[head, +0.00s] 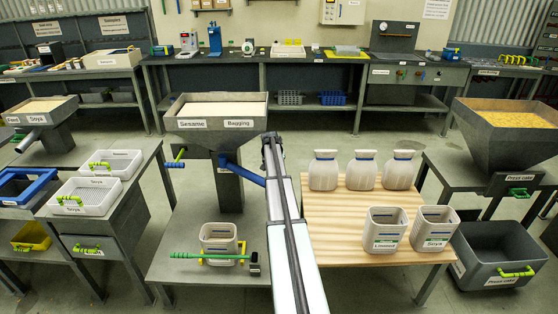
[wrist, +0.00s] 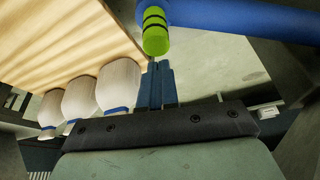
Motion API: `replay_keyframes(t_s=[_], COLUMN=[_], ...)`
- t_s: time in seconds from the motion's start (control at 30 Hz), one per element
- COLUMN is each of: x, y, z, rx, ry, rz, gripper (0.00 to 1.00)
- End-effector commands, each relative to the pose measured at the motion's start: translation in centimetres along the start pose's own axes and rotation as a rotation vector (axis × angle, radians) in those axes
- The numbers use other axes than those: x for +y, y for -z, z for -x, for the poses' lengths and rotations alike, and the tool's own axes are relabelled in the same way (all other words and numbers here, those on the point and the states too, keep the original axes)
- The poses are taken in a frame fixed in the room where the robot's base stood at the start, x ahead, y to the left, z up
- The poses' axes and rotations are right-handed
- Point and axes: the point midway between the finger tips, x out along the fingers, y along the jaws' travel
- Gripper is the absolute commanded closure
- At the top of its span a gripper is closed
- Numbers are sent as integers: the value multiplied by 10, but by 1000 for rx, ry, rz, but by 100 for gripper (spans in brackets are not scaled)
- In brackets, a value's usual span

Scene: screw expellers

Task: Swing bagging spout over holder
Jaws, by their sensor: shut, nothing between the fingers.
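The blue bagging spout (head: 243,173) slopes down to the right from the base of the hopper labelled Sesame and Bagging (head: 222,140). Its right end is hidden behind my arm in the head view. In the wrist view the blue tube (wrist: 240,18) runs across the top, with a green black-banded grip (wrist: 155,38) near it. My gripper (wrist: 158,68) is shut and empty, its fingertips just below the grip; I cannot tell whether they touch. An open whitish container (head: 219,232) stands on the grey table below the spout. I cannot tell whether it is the holder.
A green-handled tool (head: 200,256) lies across the container's front. Right of my arm, a wooden table (head: 340,215) carries white jugs (head: 323,172) and labelled bins (head: 384,230). A press cake hopper (head: 505,135) stands at right. The grey table (head: 180,250) is clear left of the container.

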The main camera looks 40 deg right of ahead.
Motion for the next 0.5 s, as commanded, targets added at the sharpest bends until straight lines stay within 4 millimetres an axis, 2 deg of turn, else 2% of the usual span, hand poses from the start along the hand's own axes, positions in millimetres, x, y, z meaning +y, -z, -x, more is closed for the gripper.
replay_keyframes(t_s=[0.03,0.1,0.27,0.5], x=[-2,-6,-21,-55], y=[-19,-36,-75,-127], z=[7,14,28,47], rx=[0,0,-1,0], ry=[-14,-37,-89,-168], rz=[-37,-99,-241,-454], gripper=[100,100,100,100])
